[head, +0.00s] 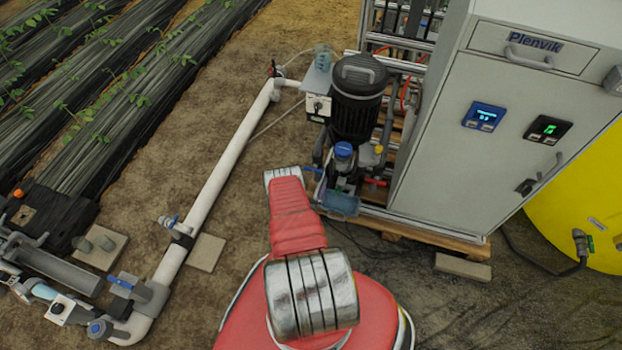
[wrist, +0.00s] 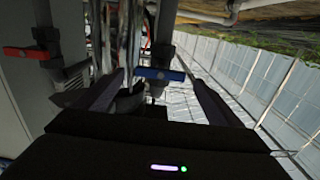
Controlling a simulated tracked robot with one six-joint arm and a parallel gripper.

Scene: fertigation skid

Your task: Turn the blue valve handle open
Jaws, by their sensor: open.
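The blue valve handle (wrist: 160,74) lies sideways across a dark upright pipe in the wrist view. It appears between the two fingers of my gripper (wrist: 156,80), which are spread apart with gaps at both ends of the handle. I cannot tell how deep the handle sits between them. In the head view a small blue handle (head: 313,170) shows just right of my arm's end, by the pump. My fingers cannot be made out there.
A red handle (wrist: 26,53) sits on a neighbouring pipe at left in the wrist view. The black pump (head: 357,95) and grey cabinet (head: 480,120) stand on a wooden pallet. A white pipe (head: 215,180) runs along the soil at left.

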